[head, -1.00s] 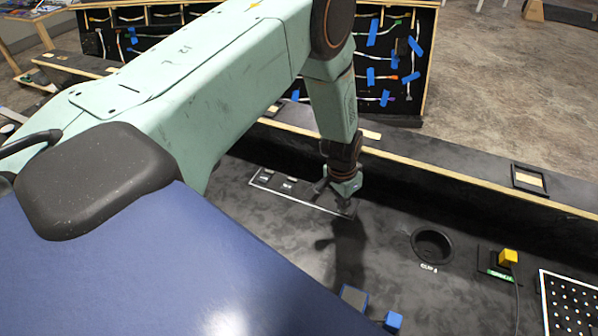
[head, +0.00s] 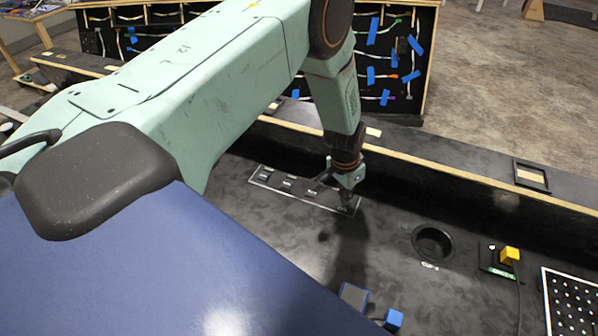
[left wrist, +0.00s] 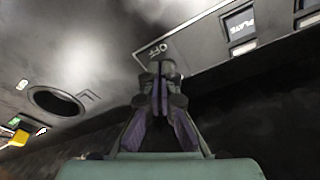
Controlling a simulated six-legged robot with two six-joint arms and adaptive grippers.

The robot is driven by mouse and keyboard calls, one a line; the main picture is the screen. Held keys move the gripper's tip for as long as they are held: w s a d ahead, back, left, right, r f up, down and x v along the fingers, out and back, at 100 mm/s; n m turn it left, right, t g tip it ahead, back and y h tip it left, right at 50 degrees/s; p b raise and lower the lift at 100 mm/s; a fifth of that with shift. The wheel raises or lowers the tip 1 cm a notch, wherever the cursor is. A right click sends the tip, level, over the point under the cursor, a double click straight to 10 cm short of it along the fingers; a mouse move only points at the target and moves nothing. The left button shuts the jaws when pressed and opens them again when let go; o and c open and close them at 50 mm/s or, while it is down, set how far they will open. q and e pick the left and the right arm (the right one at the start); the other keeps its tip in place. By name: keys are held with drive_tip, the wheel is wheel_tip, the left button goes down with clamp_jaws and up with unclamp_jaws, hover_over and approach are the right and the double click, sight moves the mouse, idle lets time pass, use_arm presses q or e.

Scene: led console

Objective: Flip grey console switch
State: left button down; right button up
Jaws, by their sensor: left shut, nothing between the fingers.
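A white-outlined switch strip (head: 275,187) with several small labelled switches lies on the black console. My left gripper (head: 346,200) is shut and empty, pointing down at the right end of the strip. It hides part of that end. In the left wrist view its closed fingertips (left wrist: 160,72) are beside the strip's end, near an "OFF" label (left wrist: 152,52). A switch labelled "PLATE" (left wrist: 240,24) shows farther along the strip. I cannot tell whether the fingers touch a switch, and no switch there is clearly grey. My right gripper is in neither view.
A round cup recess (head: 433,243) is right of the strip, with a yellow block (head: 509,255) and a perforated white-edged panel (head: 575,305) beyond. A blue block (head: 393,320) is at the front. A raised wood-edged ledge (head: 450,180) runs behind. Console between is clear.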

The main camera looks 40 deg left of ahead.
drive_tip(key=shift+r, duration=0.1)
use_arm(q)
wheel_tip(320, 180, up, 7)
drive_tip(key=p, duration=0.5)
drive_tip(key=shift+s+p, duration=0.3)
drive_tip(key=shift+s, duration=0.15)
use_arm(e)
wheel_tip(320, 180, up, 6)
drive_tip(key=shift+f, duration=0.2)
use_arm(q)
drive_tip(key=shift+w, duration=0.1)
drive_tip(key=shift+d, duration=0.1)
